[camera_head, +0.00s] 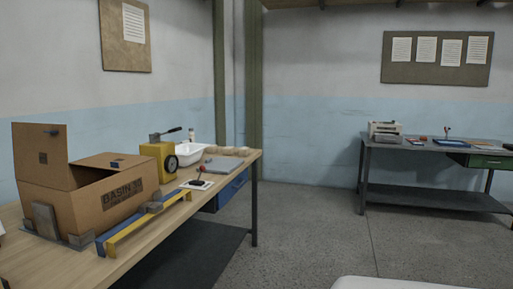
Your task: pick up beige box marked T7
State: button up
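I cannot make out any box marked T7 in the head view. A large open brown cardboard box (72,207) stands on the wooden workbench (150,262) at the left, with one flap raised. Its dark label reads "BASIN" and a number that is hard to read. A pale, boxy item (384,128) stands on the far grey table (425,147) at the right; it is too small to tell what it is or whether it carries a mark. My gripper is not in view.
A yellow device with a lever (158,152), a white basin (190,153) and a yellow-and-blue bar (143,220) are on the workbench. Open grey floor (305,225) lies between the two tables. A white rounded surface (400,283) shows at the bottom edge.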

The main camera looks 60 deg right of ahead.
aim_at(213, 149)
jog(key=i+l+z, duration=0.2)
jog(key=l+z, duration=0.15)
jog(key=i+l+z, duration=0.3)
jog(key=l, duration=0.2)
jog(key=i+l+z, duration=0.2)
jog(key=i+l, duration=0.45)
jog(key=l, duration=0.2)
jog(key=i+l+z, duration=0.2)
jog(key=i+l, duration=0.5)
jog(key=l, duration=0.1)
